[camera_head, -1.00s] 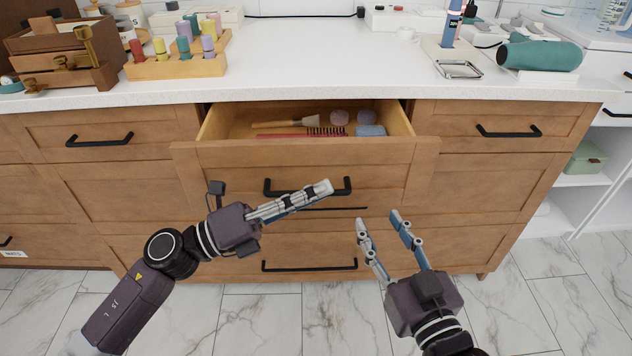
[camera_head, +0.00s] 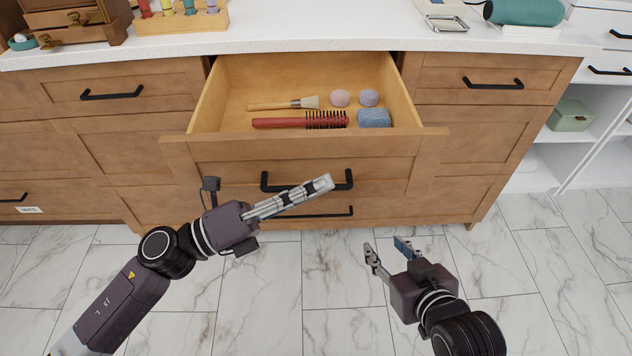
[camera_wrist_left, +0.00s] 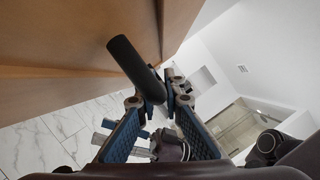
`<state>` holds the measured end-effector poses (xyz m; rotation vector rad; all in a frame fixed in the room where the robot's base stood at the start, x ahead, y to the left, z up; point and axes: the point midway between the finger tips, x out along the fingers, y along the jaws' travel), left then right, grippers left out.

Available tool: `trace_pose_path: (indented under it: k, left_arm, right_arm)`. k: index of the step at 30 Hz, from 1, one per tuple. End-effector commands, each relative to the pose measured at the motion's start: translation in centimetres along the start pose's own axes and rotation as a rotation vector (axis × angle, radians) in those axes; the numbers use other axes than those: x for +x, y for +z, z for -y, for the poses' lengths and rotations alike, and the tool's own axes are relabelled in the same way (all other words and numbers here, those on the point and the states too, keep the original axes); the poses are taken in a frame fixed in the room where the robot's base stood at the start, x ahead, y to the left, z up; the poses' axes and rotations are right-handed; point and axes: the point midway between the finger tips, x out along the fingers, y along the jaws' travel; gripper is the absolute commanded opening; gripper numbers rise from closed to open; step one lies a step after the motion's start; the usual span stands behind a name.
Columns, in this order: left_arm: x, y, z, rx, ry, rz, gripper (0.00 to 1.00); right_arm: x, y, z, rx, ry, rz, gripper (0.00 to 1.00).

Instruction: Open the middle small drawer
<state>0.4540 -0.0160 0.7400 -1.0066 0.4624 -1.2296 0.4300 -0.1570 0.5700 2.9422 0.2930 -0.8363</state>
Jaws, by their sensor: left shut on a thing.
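The middle small drawer (camera_head: 230,147) in the top row of the wooden cabinet is pulled well out, its inside open to view. Its black bar handle (camera_head: 265,181) runs across the front. My left gripper (camera_head: 326,183) is shut on this handle near its right part. In the left wrist view the dark handle bar (camera_wrist_left: 132,62) passes between the fingertips of the left gripper (camera_wrist_left: 157,98). My right gripper (camera_head: 386,247) is open and empty, low in front of the cabinet to the right.
In the drawer lie a red hairbrush (camera_head: 280,122), a wooden brush (camera_head: 278,105), two round puffs (camera_head: 340,98) and a blue block (camera_head: 373,118). Closed drawers flank it. The white counter (camera_head: 330,35) is above. The marble floor (camera_head: 330,270) in front is clear.

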Motion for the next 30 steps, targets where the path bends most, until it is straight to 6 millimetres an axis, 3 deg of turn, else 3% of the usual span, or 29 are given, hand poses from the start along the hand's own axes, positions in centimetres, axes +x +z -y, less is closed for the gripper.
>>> trace_pose_path:
  k: [5,6,8,19,23,30]
  left_arm:
    - [-0.1,0.1,-0.1,0.000,0.004,0.004,0.00]
    - [-0.1,0.2,-0.1,0.000,0.004,0.004,0.10]
    - [-0.1,0.1,-0.1,0.000,0.004,0.003,0.16]
    - [-0.6,0.0,-0.1,-0.002,0.003,0.002,0.16]
    - [-2.6,0.0,-0.2,-0.003,0.006,0.002,0.16]
    - [-7.8,0.0,-0.2,-0.004,0.008,0.003,0.16]
  right_arm:
    - [0.0,0.0,0.0,0.000,0.000,0.000,0.40]
    - [0.0,0.0,0.0,0.000,0.000,0.000,0.40]
    - [0.0,0.0,0.0,0.000,0.000,0.000,0.40]
    - [0.0,-0.1,0.1,0.000,-0.001,-0.004,0.40]
    - [0.0,-0.1,0.0,0.000,-0.001,-0.004,0.40]
    - [0.0,-0.1,0.0,0.000,-0.001,-0.003,0.40]
